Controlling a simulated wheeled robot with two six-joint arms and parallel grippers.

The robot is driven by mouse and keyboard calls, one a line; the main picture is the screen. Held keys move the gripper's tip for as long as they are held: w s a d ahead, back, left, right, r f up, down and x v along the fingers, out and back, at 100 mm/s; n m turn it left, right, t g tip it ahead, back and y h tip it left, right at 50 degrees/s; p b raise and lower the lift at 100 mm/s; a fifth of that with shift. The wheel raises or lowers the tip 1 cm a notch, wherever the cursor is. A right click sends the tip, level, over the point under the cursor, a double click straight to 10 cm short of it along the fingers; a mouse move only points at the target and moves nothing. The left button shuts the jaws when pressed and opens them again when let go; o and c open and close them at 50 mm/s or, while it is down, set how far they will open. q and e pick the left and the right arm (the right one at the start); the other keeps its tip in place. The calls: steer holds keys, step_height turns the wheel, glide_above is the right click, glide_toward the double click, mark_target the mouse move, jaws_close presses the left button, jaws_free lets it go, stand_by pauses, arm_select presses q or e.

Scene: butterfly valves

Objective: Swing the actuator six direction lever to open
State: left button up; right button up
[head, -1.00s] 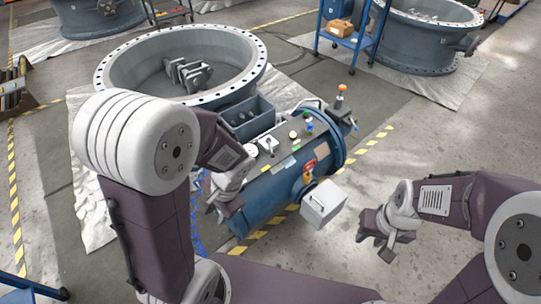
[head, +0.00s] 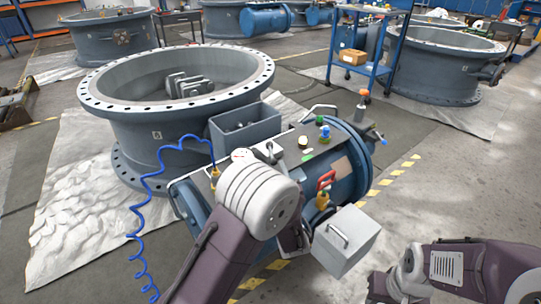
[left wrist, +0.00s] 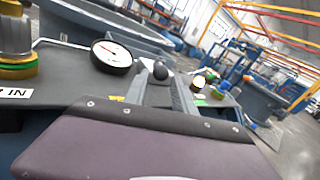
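The blue actuator cylinder (head: 350,150) lies in front of the large valve ring, with a dark panel on top. A small grey lever (head: 270,152) stands on this panel beside a white gauge (head: 240,155). In the left wrist view a dark round knob (left wrist: 160,70) shows just right of the gauge (left wrist: 112,55). My left gripper (left wrist: 161,82) points at the knob, its two grey fingers apart; contact is unclear. In the head view my left arm hides that gripper. My right gripper (head: 383,289) is low at the right, partly cut off.
A grey open box (head: 245,130) sits behind the panel, by the valve ring (head: 180,85). A blue coiled hose (head: 140,230) hangs at the left. A light grey box (head: 346,240) juts out in front. Open floor lies to the right.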

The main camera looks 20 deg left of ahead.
mark_target(270, 150)
arm_select(q)
steer(key=b+x, duration=0.3)
steer(key=x, duration=0.4)
steer(key=shift+w+a+r, duration=0.1)
steer(key=shift+w+a, duration=0.1)
steer(key=shift+a, duration=0.05)
steer(key=shift+w+a+r+b, duration=0.2)
steer(key=shift+w+b, duration=0.1)
steer(key=shift+w, duration=0.2)
jaws_close()
steer(key=shift+f, duration=0.15)
stand_by(0.5)
